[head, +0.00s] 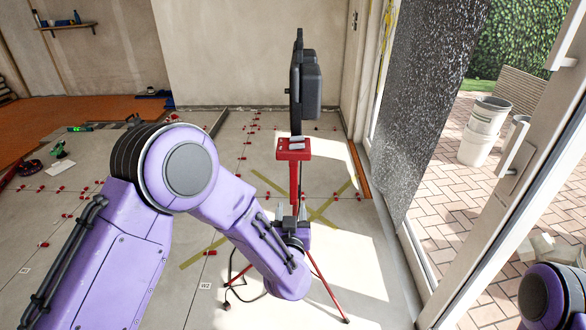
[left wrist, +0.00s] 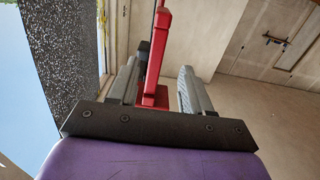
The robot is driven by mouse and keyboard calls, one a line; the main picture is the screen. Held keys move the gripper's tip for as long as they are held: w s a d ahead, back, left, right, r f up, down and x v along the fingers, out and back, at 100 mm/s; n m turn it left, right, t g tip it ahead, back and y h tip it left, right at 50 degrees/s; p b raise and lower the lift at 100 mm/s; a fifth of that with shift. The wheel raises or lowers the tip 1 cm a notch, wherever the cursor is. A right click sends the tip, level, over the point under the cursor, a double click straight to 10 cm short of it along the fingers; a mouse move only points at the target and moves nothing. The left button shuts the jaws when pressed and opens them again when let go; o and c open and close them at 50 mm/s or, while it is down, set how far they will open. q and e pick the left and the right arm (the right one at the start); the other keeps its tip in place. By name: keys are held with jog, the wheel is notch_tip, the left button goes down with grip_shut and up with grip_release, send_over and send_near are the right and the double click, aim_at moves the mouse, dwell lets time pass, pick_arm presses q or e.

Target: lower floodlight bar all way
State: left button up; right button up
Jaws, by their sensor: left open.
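The floodlight stands on a red tripod (head: 319,285) in the middle of the head view. Its black lamp heads (head: 308,85) show edge-on at the top, above a red bracket (head: 293,148) on an upright red mast. My left gripper (head: 290,212) is low at the mast, below the bracket, with its fingers pointing upward or away. In the left wrist view the open gripper (left wrist: 160,90) has one finger on each side of a red part (left wrist: 155,97) of the stand. I cannot tell whether either finger touches it. My right gripper is out of view.
Yellow tape (head: 325,215) crosses on the tiled floor around the stand, among several red tile clips. A glass door frame (head: 520,180) and a dark speckled panel (head: 415,110) stand at the right. Buckets (head: 483,130) are outside. Small tools lie at the left.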

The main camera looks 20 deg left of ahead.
aim_at(294, 186)
pick_arm(q)
jog(key=x, duration=0.3)
jog(key=r+p+x, duration=0.1)
jog(key=x, duration=0.3)
jog(key=r+p+x, duration=0.1)
jog(key=x, duration=0.3)
jog(key=shift+w+d+r, duration=0.1)
jog(key=shift+w+r, duration=0.05)
jog(key=shift+r, duration=0.05)
grip_shut()
